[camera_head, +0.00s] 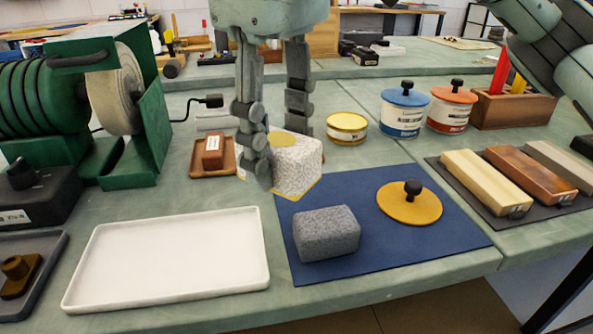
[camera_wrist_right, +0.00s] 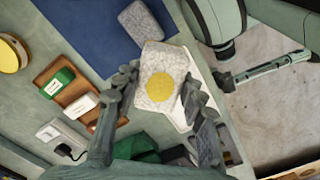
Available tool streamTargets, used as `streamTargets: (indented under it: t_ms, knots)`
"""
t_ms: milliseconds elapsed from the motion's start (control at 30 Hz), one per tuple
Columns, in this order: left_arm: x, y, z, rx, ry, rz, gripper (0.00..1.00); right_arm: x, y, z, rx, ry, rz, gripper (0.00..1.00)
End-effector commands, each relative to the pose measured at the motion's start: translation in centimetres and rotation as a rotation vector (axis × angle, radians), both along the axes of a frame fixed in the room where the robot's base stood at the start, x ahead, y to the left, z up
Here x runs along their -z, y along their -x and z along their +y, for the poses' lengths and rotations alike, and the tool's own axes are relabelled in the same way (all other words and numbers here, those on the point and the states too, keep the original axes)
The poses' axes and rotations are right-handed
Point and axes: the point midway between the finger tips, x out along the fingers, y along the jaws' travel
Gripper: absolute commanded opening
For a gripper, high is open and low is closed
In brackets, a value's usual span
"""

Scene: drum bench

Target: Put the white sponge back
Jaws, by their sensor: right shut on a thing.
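The white sponge (camera_head: 298,165) is a speckled block with a round yellow patch on top. My right gripper (camera_head: 277,160) is shut on it over the far left corner of the blue mat (camera_head: 375,205). A yellow edge shows along its bottom. I cannot tell whether it touches the surface below. In the right wrist view the white sponge (camera_wrist_right: 158,75) sits between the fingers (camera_wrist_right: 155,95), yellow patch toward the camera. My left gripper does not show.
A grey sponge (camera_head: 326,232) and a yellow lid (camera_head: 410,203) with a black knob lie on the mat. An empty white tray (camera_head: 170,255) is at front left. A small wooden tray (camera_head: 200,172) holds a block. A green grinder (camera_head: 148,120) stands left.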

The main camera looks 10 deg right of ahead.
Motion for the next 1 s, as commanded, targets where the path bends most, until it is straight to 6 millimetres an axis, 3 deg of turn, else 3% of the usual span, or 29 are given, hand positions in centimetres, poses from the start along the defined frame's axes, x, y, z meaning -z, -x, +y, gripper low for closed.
streamTargets:
  t_ms: [167,333,533,767,1000]
  knots:
    - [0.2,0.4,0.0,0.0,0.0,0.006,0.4,1.6,-2.3,-1.2,0.007,0.0,0.006,0.21]
    - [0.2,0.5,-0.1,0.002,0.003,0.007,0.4,3.9,-5.9,-2.9,0.009,0.001,0.005,0.21]
    - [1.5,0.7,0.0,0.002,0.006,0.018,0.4,6.1,-9.3,-4.4,0.006,0.0,0.003,0.21]
    - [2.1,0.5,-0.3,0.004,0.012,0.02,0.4,7.3,-10.5,-5.0,0.002,0.001,0.001,0.21]
    - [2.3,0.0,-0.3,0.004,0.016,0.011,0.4,10.5,-10.4,-5.0,0.003,0.001,0.004,0.21]
